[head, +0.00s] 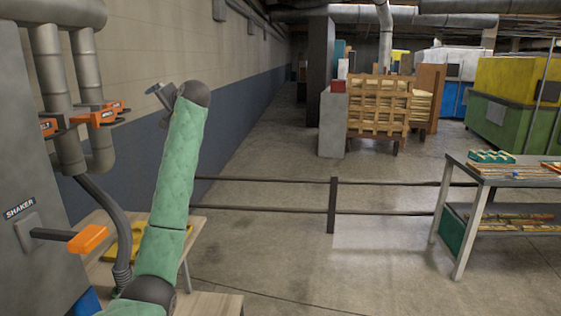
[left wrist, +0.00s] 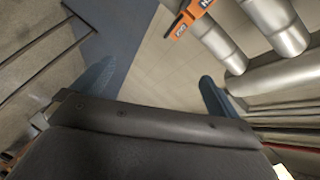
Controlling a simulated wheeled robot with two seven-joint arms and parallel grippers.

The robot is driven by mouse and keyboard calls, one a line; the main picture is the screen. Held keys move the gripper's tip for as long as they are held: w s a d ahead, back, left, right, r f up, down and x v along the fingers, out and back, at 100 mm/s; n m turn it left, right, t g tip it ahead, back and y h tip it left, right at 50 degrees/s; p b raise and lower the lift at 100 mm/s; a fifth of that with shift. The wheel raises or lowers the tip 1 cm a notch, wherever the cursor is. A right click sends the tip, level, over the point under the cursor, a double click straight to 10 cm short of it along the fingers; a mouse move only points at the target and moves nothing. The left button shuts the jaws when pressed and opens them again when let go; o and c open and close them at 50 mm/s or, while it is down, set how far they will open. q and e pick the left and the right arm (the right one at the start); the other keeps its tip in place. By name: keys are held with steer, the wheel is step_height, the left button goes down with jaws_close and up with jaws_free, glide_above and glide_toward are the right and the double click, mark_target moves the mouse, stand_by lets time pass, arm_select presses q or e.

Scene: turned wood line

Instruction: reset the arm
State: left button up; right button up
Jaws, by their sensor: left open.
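My left arm, in a green quilted sleeve, rises from the bottom left of the head view. My left gripper (head: 162,95) is at its top, held high in front of the wall, small and partly hidden behind the dark wrist. It is open, and I see nothing held in it. My right gripper is in neither view.
A grey machine (head: 35,165) marked SHAKER, with an orange-handled lever (head: 88,238) and pipes (head: 55,80), stands close at left. A wooden table (head: 196,228) is behind my arm. A rail (head: 270,209) crosses the floor. A workbench (head: 470,172) stands at right.

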arm_select(q)
steer(key=s+d+f+h, duration=0.4)
steer(key=s+d+f, duration=0.2)
steer(key=f, duration=0.8)
steer(key=s+d+f+n+h, duration=0.1)
steer(key=s+d+f+h, duration=0.45)
steer(key=f, duration=0.85)
steer(key=s+d+f+h, duration=0.2)
steer(key=s+d+f, duration=0.55)
steer(key=f, duration=0.65)
steer(key=s+d+f+g+h, duration=0.15)
steer(key=s+f+g, duration=0.35)
steer(key=s+f, duration=2.2)
steer(key=s+f+g, duration=0.1)
steer(key=s+f, duration=0.4)
steer(key=s, duration=0.5)
steer(key=s+f+g, duration=0.2)
steer(key=s+f, duration=0.4)
steer(key=s, duration=0.5)
steer(key=shift+d+f, duration=0.3)
